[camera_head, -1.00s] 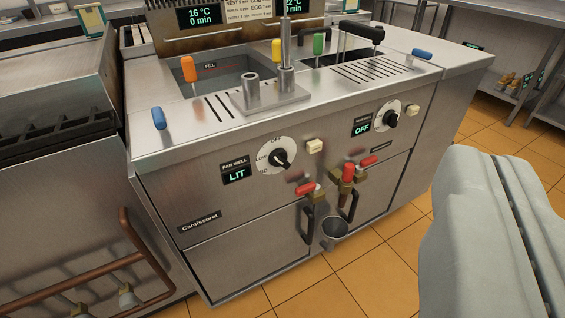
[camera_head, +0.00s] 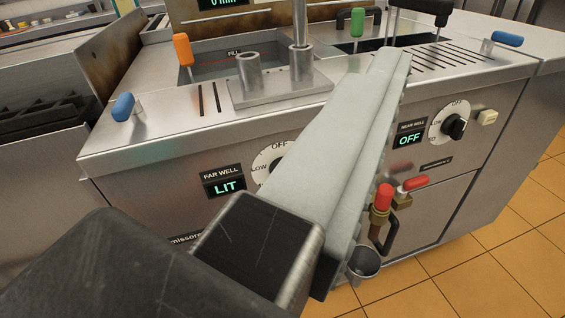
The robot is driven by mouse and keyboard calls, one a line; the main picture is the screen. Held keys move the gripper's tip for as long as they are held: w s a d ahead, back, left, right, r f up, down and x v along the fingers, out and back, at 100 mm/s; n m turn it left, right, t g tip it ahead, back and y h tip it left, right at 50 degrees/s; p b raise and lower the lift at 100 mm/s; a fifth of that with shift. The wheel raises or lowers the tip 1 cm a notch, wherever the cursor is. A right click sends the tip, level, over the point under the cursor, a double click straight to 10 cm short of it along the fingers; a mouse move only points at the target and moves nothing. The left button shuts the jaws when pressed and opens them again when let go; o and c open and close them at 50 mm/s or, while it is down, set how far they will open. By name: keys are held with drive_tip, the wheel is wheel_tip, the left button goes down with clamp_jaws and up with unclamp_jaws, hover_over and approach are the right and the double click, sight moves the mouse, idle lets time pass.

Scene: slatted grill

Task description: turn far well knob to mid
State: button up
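The far well knob's white dial (camera_head: 266,156) is on the front panel, right of the FAR WELL display (camera_head: 223,186), which reads LIT. My gripper's pale fingers cover most of the dial and knob. Parts of the OFF and LOW marks show at the dial's left and top, but the knob's pointing direction is hidden. My gripper (camera_head: 388,64) reaches from lower left to upper right across the view, in front of the panel. I cannot tell whether it touches the knob, or whether its fingers are apart.
The near well knob (camera_head: 453,127) is at the right, by a display (camera_head: 409,139) reading OFF. Red-handled valves (camera_head: 384,196) stick out below. Blue (camera_head: 122,107), orange (camera_head: 183,49) and green (camera_head: 358,22) handles stand above. Open tiled floor (camera_head: 500,240) lies at lower right.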

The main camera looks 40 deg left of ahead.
drive_tip(key=w+a+f+g+y, duration=0.2)
drive_tip(key=a+f+y, duration=0.15)
drive_tip(key=f, duration=0.55)
drive_tip(key=w+a+f+g+y, duration=0.25)
drive_tip(key=f+y, duration=0.25)
drive_tip(key=f, duration=0.3)
drive_tip(key=w+a+f+g+y, duration=0.2)
drive_tip(key=w+f+g+y, duration=0.15)
drive_tip(key=f, duration=0.55)
drive_tip(key=x, duration=1.5)
drive_tip(key=shift+w+a+r+t, duration=0.2)
drive_tip(key=shift+a+r+t, duration=0.1)
drive_tip(key=shift+a+r, duration=0.1)
drive_tip(key=c, duration=1)
drive_tip(key=shift+n, duration=0.3)
